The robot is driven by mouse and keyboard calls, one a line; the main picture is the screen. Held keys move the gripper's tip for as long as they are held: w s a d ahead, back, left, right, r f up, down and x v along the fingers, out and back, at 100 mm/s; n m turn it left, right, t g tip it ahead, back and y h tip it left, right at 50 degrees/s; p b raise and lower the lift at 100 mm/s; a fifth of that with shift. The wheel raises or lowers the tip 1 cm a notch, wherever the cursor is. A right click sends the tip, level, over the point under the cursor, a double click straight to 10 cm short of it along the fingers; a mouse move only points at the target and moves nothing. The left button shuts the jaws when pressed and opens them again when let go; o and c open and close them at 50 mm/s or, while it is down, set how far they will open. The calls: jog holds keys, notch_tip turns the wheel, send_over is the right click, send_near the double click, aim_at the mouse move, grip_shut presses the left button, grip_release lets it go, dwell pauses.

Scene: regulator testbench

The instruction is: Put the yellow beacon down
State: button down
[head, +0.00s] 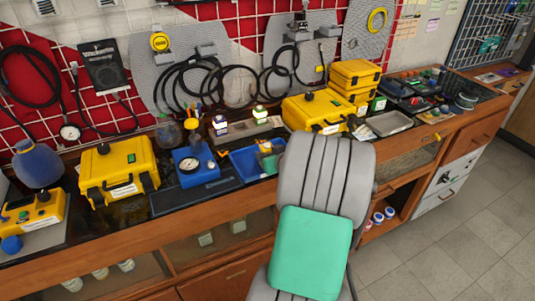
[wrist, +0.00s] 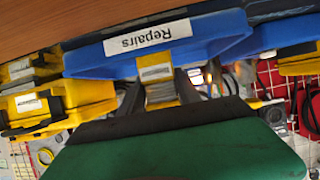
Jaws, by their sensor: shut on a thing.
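In the wrist view, a small yellow block with a pale label, which I take for the yellow beacon (wrist: 158,92), sits between the dark fingers of my gripper (wrist: 162,92). The gripper is shut on it. I cannot tell whether the beacon touches the bin. The blue bin (head: 241,164) shows there just left of the arm, on the workbench.
A yellow case (head: 118,170) and a blue gauge box (head: 194,166) stand left of the bin. Another yellow case (head: 313,112) stands behind the arm. A grey tray (head: 389,124) lies farther right. Cables hang on the wall. Floor (head: 440,230) is clear at right.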

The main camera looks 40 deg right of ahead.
jog(key=c, duration=0.9)
grip_release()
jog(key=shift+o, duration=0.2)
